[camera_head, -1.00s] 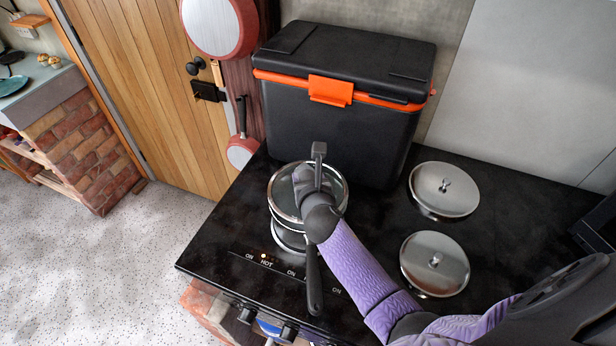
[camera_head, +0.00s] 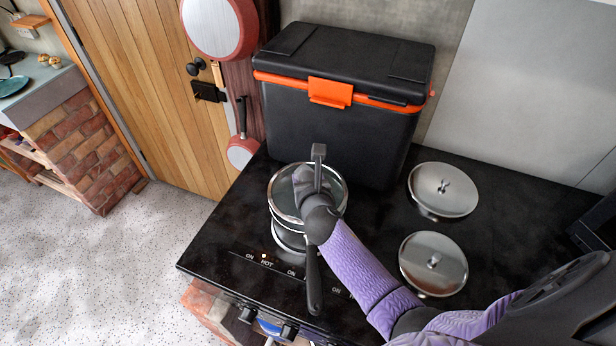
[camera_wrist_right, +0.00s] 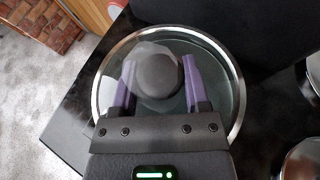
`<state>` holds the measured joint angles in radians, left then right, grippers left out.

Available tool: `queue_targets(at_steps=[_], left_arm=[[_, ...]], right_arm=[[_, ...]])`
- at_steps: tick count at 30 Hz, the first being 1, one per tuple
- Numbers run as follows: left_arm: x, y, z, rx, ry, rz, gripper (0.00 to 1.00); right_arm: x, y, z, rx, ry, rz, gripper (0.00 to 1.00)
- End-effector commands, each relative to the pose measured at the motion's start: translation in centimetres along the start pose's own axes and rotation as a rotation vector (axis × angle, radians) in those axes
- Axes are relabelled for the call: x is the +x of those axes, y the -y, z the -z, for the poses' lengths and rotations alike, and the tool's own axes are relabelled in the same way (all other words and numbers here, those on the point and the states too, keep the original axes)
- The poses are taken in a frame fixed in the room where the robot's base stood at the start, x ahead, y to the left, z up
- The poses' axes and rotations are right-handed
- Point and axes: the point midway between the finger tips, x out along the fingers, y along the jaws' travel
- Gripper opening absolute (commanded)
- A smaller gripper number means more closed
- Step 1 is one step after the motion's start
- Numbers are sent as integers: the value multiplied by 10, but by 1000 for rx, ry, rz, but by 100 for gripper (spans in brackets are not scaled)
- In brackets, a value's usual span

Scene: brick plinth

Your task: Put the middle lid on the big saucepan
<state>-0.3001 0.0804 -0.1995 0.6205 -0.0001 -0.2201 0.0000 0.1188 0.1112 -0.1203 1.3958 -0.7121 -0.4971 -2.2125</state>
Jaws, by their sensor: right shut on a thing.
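My right gripper (camera_head: 312,183) is shut on the dark round knob (camera_wrist_right: 158,76) of a clear glass lid with a steel rim (camera_wrist_right: 102,72). The same lid (camera_head: 282,191) shows in the head view, level or nearly so, partly covered by my gripper. A steel saucepan (camera_head: 287,239) is right under it, with its long dark handle (camera_head: 314,285) pointing toward the front edge. The lid and my arm hide most of the pan, and I cannot tell whether the lid rests on its rim. My left gripper is not in view.
Two steel lids, a farther one (camera_head: 430,200) and a nearer one (camera_head: 420,270), lie to the right on the black hob (camera_head: 225,225). A black cool box with an orange latch (camera_head: 330,91) stands close behind the pan. The hob's left part is clear.

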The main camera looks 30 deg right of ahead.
Motion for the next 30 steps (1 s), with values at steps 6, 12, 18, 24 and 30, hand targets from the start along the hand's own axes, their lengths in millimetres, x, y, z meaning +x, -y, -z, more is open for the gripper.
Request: queue_targets(at_steps=[6, 12, 18, 24, 30], left_arm=[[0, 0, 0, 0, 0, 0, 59], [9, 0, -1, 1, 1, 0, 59], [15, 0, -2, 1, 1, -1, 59], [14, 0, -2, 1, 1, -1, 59], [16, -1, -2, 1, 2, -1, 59]], right_arm=[[0, 0, 0, 0, 2, 0, 0], [4, 0, 10, -1, 1, 1, 0], [8, 0, 17, 0, 2, 0, 0], [7, 0, 16, 0, 2, 0, 0], [8, 0, 18, 0, 2, 0, 0]])
